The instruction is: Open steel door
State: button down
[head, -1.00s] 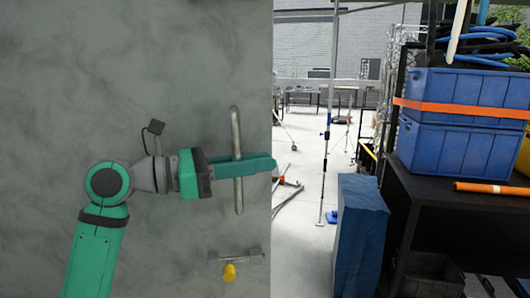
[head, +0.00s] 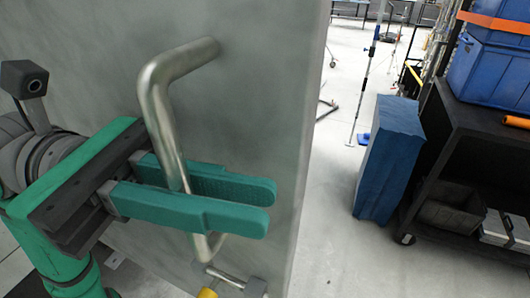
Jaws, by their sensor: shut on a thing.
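The grey steel door (head: 262,110) fills the left and middle of the head view, with its free edge at the right. A bent metal bar handle (head: 164,112) stands upright on its face. My gripper (head: 240,207) has its two green fingers on either side of the handle's lower half and is shut on it. A metal latch with a yellow part (head: 207,293) sits below the handle, partly cut off by the frame's bottom.
Beyond the door edge is a gap with pale open floor (head: 335,170). A blue block (head: 390,160) stands on the floor to the right. A black wheeled cart (head: 470,140) with blue crates (head: 490,75) stands at the far right.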

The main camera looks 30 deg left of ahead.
jog(key=shift+s, duration=0.6)
jog(key=c, duration=1.7)
grip_release()
jog(key=v, duration=1)
jog(key=shift+a, duration=0.45)
